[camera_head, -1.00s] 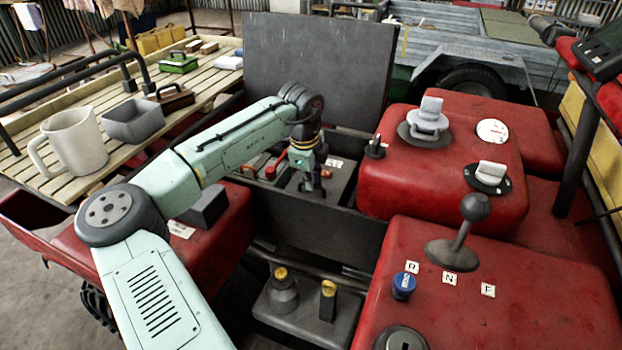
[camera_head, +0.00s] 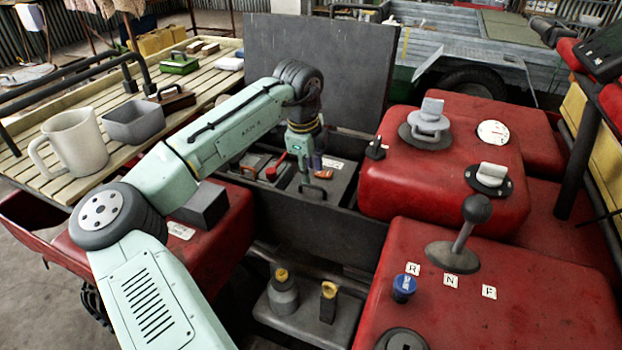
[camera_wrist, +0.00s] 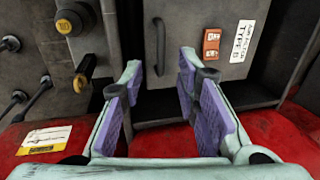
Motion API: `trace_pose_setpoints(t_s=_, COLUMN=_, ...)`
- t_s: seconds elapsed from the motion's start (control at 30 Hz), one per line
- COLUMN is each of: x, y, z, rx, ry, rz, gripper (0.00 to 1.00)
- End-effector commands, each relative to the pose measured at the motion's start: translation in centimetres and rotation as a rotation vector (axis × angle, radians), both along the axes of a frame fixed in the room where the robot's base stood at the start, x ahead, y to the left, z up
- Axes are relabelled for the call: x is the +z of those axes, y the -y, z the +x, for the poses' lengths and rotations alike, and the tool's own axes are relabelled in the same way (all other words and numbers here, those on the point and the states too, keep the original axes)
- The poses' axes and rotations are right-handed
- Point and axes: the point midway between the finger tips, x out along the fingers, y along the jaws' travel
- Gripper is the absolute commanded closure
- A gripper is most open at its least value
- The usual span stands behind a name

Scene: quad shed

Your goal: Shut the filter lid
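A large dark flat lid (camera_head: 318,70) stands upright at the back of an open dark box (camera_head: 310,225) in the head view; I take it for the filter lid. Inside the box is a grey unit with a handle. In the wrist view I see a grey panel (camera_wrist: 185,25) with a dark handle (camera_wrist: 158,47), an orange latch-like part (camera_wrist: 211,43) and a white label (camera_wrist: 242,40). My gripper (camera_wrist: 160,70) is open and empty, its purple-padded fingers apart. The handle shows beyond and between the fingertips, and I see no contact. In the head view my gripper (camera_head: 304,165) points down over the box.
Red housings (camera_head: 440,160) with knobs and a gear lever (camera_head: 468,230) stand right of the box. Two yellow-capped parts (camera_head: 283,290) sit in front of it. A slatted rack (camera_head: 120,130) at the left carries a mug (camera_head: 75,142) and a grey bin (camera_head: 134,120).

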Motion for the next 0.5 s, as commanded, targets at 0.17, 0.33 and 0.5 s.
trace_pose_setpoints(t_s=0.17, x=3.7, y=-0.3, z=-0.7, rx=-0.001, ry=0.001, rz=-0.001, gripper=0.71)
trace_pose_setpoints(t_s=0.33, x=5.8, y=-0.4, z=-1.1, rx=0.0, ry=0.0, rz=-0.001, gripper=0.71)
trace_pose_setpoints(t_s=0.5, x=6.6, y=-0.5, z=-1.3, rx=0.0, ry=-0.001, rz=-0.001, gripper=0.71)
